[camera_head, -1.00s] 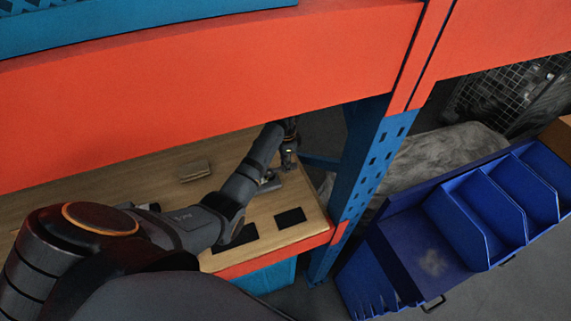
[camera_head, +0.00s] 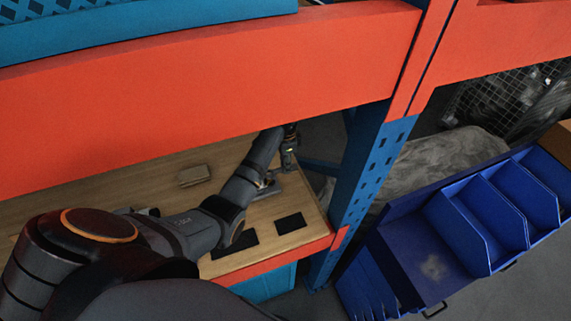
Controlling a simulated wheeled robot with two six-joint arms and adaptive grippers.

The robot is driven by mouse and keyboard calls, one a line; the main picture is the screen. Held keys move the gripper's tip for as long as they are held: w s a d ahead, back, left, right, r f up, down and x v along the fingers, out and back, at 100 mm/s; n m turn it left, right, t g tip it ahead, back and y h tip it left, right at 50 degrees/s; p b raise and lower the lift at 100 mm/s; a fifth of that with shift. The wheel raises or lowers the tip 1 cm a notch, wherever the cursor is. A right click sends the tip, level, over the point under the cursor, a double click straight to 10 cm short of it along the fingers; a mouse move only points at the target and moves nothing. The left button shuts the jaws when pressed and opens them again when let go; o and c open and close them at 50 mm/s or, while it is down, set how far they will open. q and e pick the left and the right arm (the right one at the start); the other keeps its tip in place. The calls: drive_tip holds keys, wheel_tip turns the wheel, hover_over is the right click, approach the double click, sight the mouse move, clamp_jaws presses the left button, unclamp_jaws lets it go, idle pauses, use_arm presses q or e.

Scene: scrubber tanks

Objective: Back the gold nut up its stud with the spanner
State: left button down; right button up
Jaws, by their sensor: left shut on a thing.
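My left arm reaches over the wooden shelf board, and its gripper (camera_head: 288,166) points down near the board's far right end. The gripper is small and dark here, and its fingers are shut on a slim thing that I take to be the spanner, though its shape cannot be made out. A grey metal piece (camera_head: 268,189) lies on the board just left of the gripper. I cannot make out the gold nut or its stud; they are too small or hidden behind my arm. My right gripper is out of view.
An orange-red beam (camera_head: 200,120) spans above the board, and a blue upright (camera_head: 362,170) stands right of it. Blue bins (camera_head: 490,215) stand at the right.

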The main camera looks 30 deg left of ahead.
use_arm(q)
drive_tip(key=shift+s+d+m, duration=0.15)
drive_tip(key=shift+s+m, duration=0.45)
drive_tip(key=shift+m, duration=0.6)
drive_tip(key=s+m, duration=0.1)
drive_tip(key=m, duration=0.2)
drive_tip(key=s+m, duration=0.2)
drive_tip(key=m, duration=0.2)
drive_tip(key=s+d+m, duration=0.1)
drive_tip(key=s+m, duration=0.1)
drive_tip(key=m, duration=0.1)
drive_tip(key=shift+r+m, duration=0.3)
drive_tip(key=shift+r, duration=0.05)
drive_tip(key=shift+f, duration=0.1)
